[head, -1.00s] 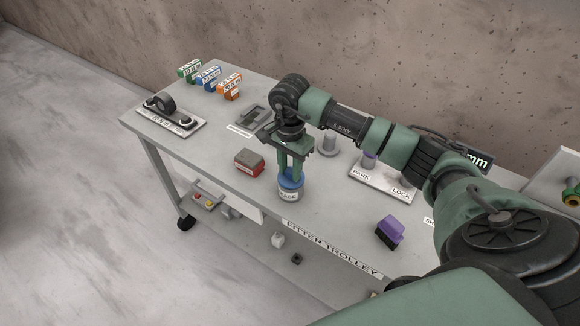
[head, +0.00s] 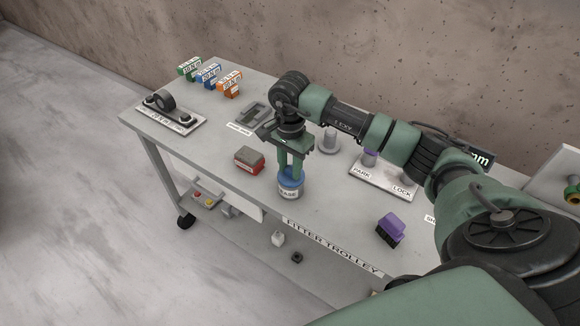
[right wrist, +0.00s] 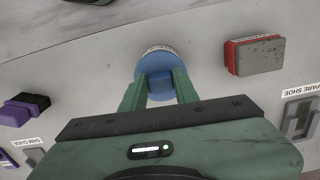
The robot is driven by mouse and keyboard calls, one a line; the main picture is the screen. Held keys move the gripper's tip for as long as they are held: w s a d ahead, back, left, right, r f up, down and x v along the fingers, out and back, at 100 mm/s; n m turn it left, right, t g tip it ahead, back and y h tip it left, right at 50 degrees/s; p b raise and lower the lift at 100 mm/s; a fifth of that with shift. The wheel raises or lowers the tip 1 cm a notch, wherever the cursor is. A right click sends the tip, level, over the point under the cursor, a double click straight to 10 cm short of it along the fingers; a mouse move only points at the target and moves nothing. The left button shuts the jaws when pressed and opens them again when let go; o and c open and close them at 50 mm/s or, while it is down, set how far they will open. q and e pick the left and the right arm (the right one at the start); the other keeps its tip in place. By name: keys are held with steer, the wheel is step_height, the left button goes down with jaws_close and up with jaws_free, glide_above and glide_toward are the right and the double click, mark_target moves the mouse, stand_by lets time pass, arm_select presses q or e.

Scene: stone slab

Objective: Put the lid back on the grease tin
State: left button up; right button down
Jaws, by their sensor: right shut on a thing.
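The grease tin (head: 288,194) is a short white can with a dark-lettered label, standing on the trolley top near its front edge. Its blue lid (head: 291,178) is on top of the tin, between the green fingers of my right gripper (head: 291,170). The right gripper points straight down and is shut on the lid. In the right wrist view the blue lid (right wrist: 156,64) sits between the fingertips, with the white tin edge (right wrist: 160,48) just beyond it. Whether the lid is fully seated cannot be told. My left gripper is not in view.
A red and grey box (head: 249,160) stands left of the tin. A purple and black brush-like block (head: 390,230) is to the right. Colored blocks (head: 208,76) stand at the far left.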

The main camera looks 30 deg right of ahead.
steer(key=shift+f+b, duration=0.2)
steer(key=shift+b, duration=0.65)
stand_by(1.6)
stand_by(0.4)
steer(key=c, duration=0.5)
jaws_free()
steer(key=shift+r, duration=0.15)
steer(key=shift+r+p, duration=1.8)
steer(key=shift+r, duration=1.6)
jaws_close()
